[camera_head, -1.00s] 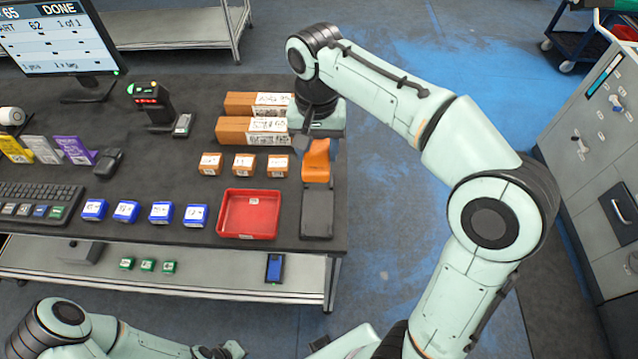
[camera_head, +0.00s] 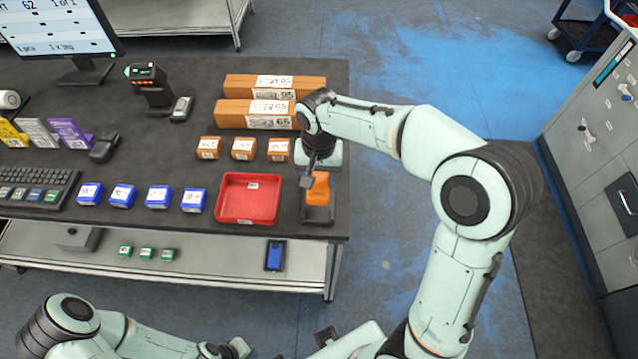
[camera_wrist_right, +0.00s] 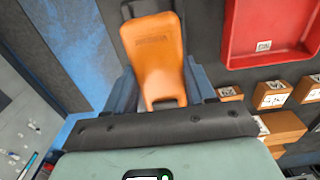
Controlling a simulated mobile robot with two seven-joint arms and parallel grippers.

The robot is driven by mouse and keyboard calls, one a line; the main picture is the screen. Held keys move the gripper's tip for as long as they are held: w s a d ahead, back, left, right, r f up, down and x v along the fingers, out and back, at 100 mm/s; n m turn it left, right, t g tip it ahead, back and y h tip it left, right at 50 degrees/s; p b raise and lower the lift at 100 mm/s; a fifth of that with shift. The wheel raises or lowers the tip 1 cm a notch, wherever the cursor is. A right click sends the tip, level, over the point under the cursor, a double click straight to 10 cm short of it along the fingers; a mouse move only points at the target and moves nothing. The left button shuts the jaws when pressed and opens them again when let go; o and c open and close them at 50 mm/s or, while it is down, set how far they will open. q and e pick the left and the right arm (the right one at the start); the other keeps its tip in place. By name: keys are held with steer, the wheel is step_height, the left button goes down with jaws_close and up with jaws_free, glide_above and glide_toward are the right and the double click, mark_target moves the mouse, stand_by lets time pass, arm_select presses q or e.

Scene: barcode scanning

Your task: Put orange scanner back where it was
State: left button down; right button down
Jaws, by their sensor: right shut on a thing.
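The orange scanner (camera_head: 318,188) is at the right end of the dark table, over the dark grey holder (camera_head: 318,215). My right gripper (camera_head: 310,182) is shut on it. In the right wrist view the orange scanner (camera_wrist_right: 155,55) lies between the blue-grey fingers of the right gripper (camera_wrist_right: 163,85), with part of the dark holder (camera_wrist_right: 145,8) just beyond its far end. I cannot tell whether the scanner touches the holder. My left gripper (camera_head: 235,348) is at the bottom edge, away from the table; its fingers are unclear.
A red tray (camera_head: 248,218) stands directly left of the holder. Small orange boxes (camera_head: 243,149) and long orange boxes (camera_head: 262,114) lie behind it. Blue boxes (camera_head: 158,197) line the front left. The table's right edge is close to the holder, with open floor beyond.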

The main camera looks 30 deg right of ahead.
mark_target(319, 178)
arm_select(q)
steer(key=shift+s+f, duration=0.15)
steer(key=shift+f, duration=0.1)
arm_select(e)
steer(key=shift+f, duration=1.65)
arm_select(q)
steer(key=shift+s+f+b, duration=0.3)
steer(key=shift+f+b, duration=0.15)
steer(key=shift+b, duration=0.05)
arm_select(e)
steer(key=shift+f, duration=0.6)
steer(key=shift+c, duration=1.9)
jaws_free()
arm_select(q)
steer(key=shift+w+r, duration=0.1)
arm_select(e)
steer(key=shift+r, duration=0.1)
step_height(319, 178, up, 13)
steer(key=shift+r+p, duration=0.1)
steer(key=shift+p, duration=1.05)
arm_select(q)
steer(key=w+r, duration=0.2)
steer(key=shift+r, duration=0.4)
steer(key=shift+s, duration=0.15)
arm_select(e)
steer(key=shift+s, duration=0.1)
